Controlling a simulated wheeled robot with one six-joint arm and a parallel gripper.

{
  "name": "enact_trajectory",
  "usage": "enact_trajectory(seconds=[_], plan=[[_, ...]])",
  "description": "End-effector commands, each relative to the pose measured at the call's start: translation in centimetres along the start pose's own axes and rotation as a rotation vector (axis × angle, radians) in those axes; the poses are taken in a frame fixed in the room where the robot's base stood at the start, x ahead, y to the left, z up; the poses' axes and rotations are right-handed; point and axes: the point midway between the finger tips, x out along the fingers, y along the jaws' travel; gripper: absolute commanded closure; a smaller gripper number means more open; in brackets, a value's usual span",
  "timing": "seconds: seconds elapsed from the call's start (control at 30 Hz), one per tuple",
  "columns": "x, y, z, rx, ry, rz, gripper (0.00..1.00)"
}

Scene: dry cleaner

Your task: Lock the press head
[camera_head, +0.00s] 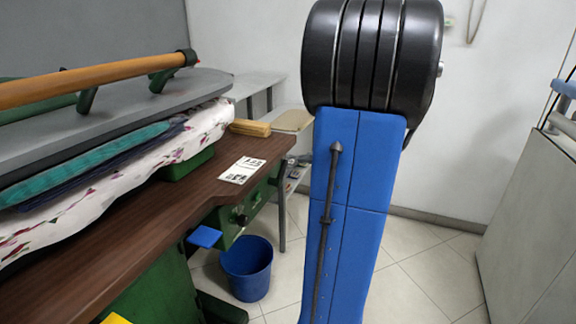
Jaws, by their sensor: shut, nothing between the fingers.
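The press head (135,102) is a grey plate at the left, with a long orange-brown wooden handle (90,80) on green brackets above it. It is lowered over the padded press bed (70,212), which has a white floral cover. Teal and dark blue cloth (100,165) shows between head and bed. I cannot tell whether the head is latched. A blue pedal-like plate (205,237) sticks out below the brown tabletop, near a green part with a dark round knob (240,215). My gripper is out of view.
My blue and black arm link fills the centre right. A brown table (185,195) holds a printed card (242,170) and a wooden block (250,128). A blue bucket (247,268) stands on the floor. A grey cabinet (530,220) is at right; tiled floor is free before it.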

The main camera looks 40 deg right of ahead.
Motion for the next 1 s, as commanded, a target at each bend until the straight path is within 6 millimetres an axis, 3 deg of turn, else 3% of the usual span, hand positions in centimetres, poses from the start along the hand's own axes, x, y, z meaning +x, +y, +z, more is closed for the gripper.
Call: enact_trajectory(seconds=[0.27, 0.47, 1.0], plan=[[0.1, 0.0, -0.1, 0.0, 0.0, 0.001, 1.0], [1.4, 0.0, -0.1, 0.0, 0.002, -0.001, 1.0], [10.5, -0.1, -0.1, 0.0, 0.001, -0.002, 1.0]])
